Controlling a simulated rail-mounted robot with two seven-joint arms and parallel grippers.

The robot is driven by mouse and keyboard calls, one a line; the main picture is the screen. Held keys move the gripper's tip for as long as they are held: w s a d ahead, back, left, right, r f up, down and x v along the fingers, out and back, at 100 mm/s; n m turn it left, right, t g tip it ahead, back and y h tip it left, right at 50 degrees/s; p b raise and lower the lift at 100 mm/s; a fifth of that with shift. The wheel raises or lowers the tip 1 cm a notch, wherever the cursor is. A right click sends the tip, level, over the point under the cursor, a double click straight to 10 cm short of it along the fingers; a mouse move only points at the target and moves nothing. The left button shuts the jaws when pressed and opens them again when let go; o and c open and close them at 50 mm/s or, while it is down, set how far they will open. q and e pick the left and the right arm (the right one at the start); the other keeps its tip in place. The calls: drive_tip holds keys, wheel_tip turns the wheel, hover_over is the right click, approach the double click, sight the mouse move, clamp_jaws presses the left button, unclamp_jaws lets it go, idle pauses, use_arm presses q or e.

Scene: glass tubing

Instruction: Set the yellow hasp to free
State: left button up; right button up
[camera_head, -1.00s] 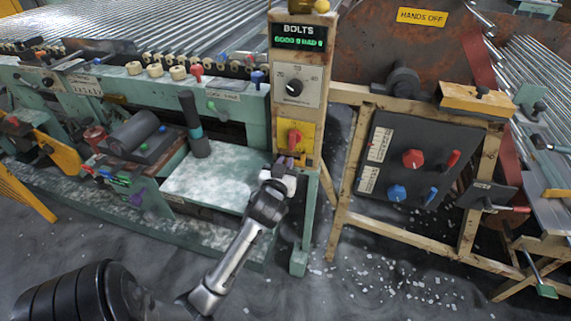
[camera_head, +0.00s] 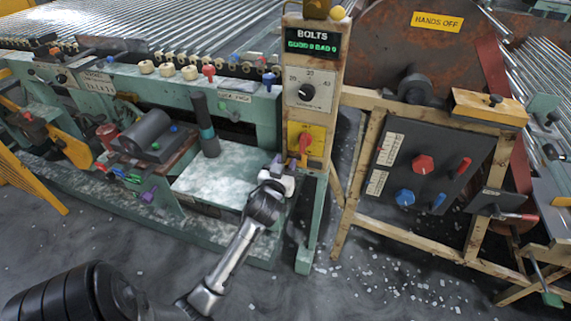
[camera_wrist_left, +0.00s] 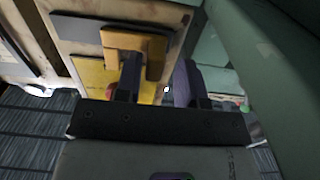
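A yellow plate with a red handle (camera_head: 305,143) is on the front of the wooden post. In the left wrist view an orange-yellow T-shaped piece (camera_wrist_left: 140,40), which looks like the hasp, stands before a yellow panel (camera_wrist_left: 92,75). Its setting cannot be read. My left gripper (camera_head: 279,162) is just left of the post, below and left of the red handle. In the left wrist view its two purple fingers (camera_wrist_left: 157,82) are apart, with the piece's stem showing between them and the left finger overlapping it. Contact cannot be told. My right gripper is not in view.
The post also carries a BOLTS display (camera_head: 312,45) and a dial (camera_head: 306,92). A pale table (camera_head: 215,175) lies left of the gripper. A dark panel (camera_head: 425,170) with red and blue knobs stands to the right. Floor in front is open, with scattered bits.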

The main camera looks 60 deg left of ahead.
use_arm(q)
drive_tip(key=shift+o, duration=0.2)
drive_tip(key=shift+w+d, duration=0.1)
drive_tip(key=p+v, duration=0.4)
drive_tip(key=v, duration=1)
drive_tip(key=shift+w, duration=0.1)
